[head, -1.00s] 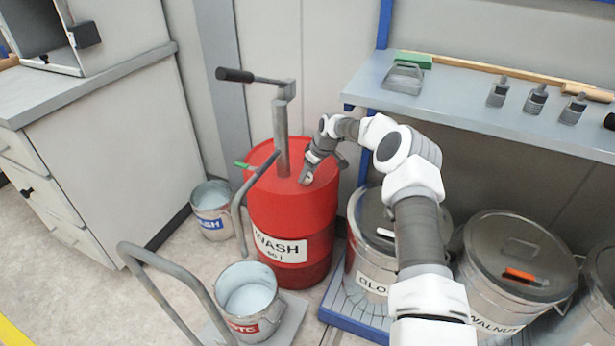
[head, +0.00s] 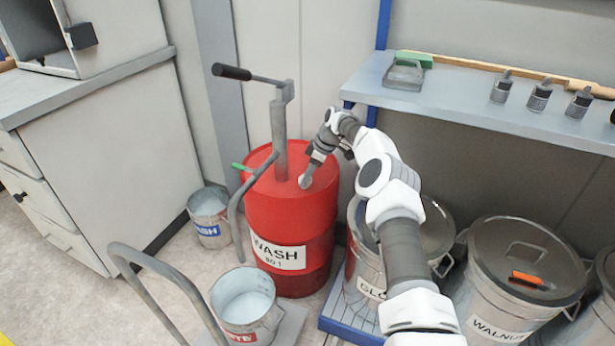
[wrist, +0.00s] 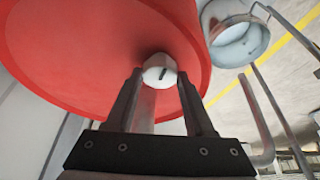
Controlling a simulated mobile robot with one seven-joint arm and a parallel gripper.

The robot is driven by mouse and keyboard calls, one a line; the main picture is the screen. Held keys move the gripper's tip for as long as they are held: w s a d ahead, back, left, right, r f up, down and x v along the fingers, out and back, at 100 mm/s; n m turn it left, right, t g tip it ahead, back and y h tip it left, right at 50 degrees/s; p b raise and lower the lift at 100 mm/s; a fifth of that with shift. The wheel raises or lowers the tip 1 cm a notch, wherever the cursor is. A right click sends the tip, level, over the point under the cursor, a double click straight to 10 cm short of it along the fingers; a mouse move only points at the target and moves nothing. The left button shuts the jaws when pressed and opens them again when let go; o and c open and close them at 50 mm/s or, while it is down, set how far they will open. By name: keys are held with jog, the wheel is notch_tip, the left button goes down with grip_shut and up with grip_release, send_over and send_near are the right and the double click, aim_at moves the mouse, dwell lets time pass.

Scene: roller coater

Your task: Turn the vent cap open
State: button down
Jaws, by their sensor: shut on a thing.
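The vent cap (wrist: 160,70) is a small pale grey knob with a dark slot mark, on the top of the red WASH drum (head: 292,215). It shows in the wrist view between my two fingertips, and in the head view (head: 305,183) right of the pump post. My gripper (wrist: 160,77) is shut on the cap, with a dark finger on each side. In the head view my gripper (head: 308,176) reaches down to the drum top from the upper right. The slot mark looks nearly upright, slightly tilted, in the wrist view.
A hand pump (head: 281,130) with a crank and curved spout rises from the drum top beside my gripper. Pails (head: 245,300) stand on the floor in front and left. A shelf (head: 455,95) and lidded bins (head: 525,265) are at the right.

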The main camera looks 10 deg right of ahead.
jog(key=shift+c, duration=1.3)
grip_release()
jog(key=shift+d+r, duration=0.1)
jog(key=shift+r, duration=0.1)
jog(key=s+d, duration=0.5)
jog(key=d, duration=0.6)
jog(key=shift+r+p, duration=0.3)
jog(key=shift+r, duration=0.05)
jog(key=shift+s+d, duration=0.1)
